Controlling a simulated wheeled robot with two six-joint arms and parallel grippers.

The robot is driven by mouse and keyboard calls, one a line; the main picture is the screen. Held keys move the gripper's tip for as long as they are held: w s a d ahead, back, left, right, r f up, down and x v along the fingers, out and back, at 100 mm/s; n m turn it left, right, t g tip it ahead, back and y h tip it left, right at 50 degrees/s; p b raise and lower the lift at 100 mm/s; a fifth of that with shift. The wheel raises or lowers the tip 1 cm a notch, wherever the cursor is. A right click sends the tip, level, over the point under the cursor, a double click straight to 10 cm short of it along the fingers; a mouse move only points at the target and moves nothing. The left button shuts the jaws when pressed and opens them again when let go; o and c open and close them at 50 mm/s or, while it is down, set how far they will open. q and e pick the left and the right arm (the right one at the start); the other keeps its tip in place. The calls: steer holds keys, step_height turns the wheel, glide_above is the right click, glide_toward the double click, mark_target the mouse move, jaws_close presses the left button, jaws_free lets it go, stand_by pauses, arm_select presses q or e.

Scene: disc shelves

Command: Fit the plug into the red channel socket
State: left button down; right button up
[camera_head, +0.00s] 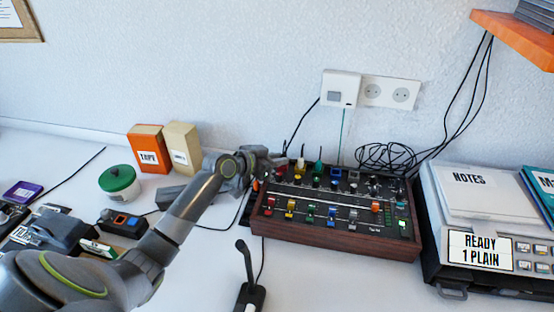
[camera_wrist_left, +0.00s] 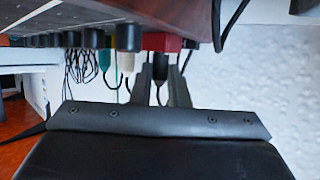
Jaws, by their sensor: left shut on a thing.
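The mixer (camera_head: 335,241) with the coloured sockets stands right of centre in the head view. My left gripper (camera_head: 270,160) is at its back left corner. In the wrist view my left gripper (camera_wrist_left: 160,72) is shut on a black plug (camera_wrist_left: 160,66), with a dark cable hanging from it. The red channel socket (camera_wrist_left: 161,42) is a red block directly at the plug's end. I cannot tell whether the plug only touches it or is inside. A white plug (camera_wrist_left: 127,61) and a teal plug (camera_wrist_left: 104,60) sit in neighbouring sockets. My right gripper is out of view.
A tangle of black cables (camera_head: 385,157) lies behind the mixer, below a wall box (camera_head: 341,88). A small microphone (camera_head: 247,285) stands in front.

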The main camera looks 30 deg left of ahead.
arm_select(q)
steer(key=shift+f, duration=0.25)
steer(key=c, duration=1.4)
jaws_free()
steer(key=shift+r, duration=0.1)
steer(key=shift+r, duration=0.25)
steer(key=shift+s+a, duration=0.2)
steer(key=shift+s, duration=0.1)
steer(key=v, duration=1.1)
steer(key=shift+s+r, duration=0.15)
steer(key=shift+r, duration=0.05)
